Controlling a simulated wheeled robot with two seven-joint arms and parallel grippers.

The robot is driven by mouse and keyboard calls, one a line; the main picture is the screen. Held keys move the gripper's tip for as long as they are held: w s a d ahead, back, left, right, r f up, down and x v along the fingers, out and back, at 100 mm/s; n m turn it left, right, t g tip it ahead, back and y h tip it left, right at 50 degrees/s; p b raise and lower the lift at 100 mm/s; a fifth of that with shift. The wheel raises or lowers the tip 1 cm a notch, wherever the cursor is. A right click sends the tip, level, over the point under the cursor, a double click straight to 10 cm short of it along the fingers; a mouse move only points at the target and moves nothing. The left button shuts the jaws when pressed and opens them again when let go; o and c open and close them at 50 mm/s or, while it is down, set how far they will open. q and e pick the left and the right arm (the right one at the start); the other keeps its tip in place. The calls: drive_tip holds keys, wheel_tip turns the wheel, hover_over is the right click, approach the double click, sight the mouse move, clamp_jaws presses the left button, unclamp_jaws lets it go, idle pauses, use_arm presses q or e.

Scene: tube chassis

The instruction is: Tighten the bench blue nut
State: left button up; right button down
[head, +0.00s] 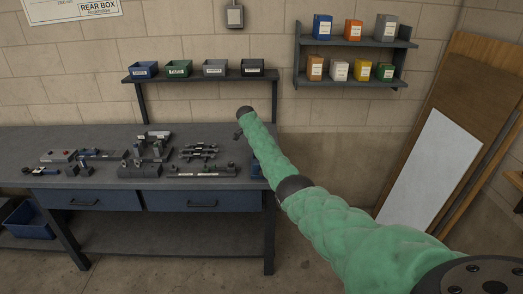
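The grey workbench (222,155) stands along the wall, with several small parts and fixtures on its top. Small blue bits show among them, such as a blue part (82,155) at the left; they are too small for me to tell which is the blue nut. My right arm, in a green cover, reaches in from the lower right. Its dark end with the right gripper (239,133) is above the bench's right part; its fingers are too small to read. My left gripper is out of view.
A raised shelf with blue, green, grey and black bins (178,69) stands behind the bench. A wall shelf (352,82) holds several boxes. Boards (425,165) lean at the right. A blue crate (30,221) sits low at the left. The bench's front right top is fairly clear.

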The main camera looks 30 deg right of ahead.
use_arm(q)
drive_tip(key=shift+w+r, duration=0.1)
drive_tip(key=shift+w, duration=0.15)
use_arm(e)
drive_tip(key=shift+w+r, duration=0.1)
drive_tip(key=shift+r, duration=0.2)
drive_tip(key=c, duration=1.4)
unclamp_jaws()
drive_tip(key=shift+o, duration=0.6)
drive_tip(key=shift+f, duration=0.15)
drive_tip(key=shift+a, duration=0.1)
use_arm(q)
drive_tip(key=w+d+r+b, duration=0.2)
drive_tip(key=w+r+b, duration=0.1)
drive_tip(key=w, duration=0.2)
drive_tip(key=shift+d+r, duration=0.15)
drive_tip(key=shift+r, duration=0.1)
use_arm(e)
drive_tip(key=v, duration=0.7)
drive_tip(key=shift+r, duration=0.35)
drive_tip(key=shift+a, duration=0.1)
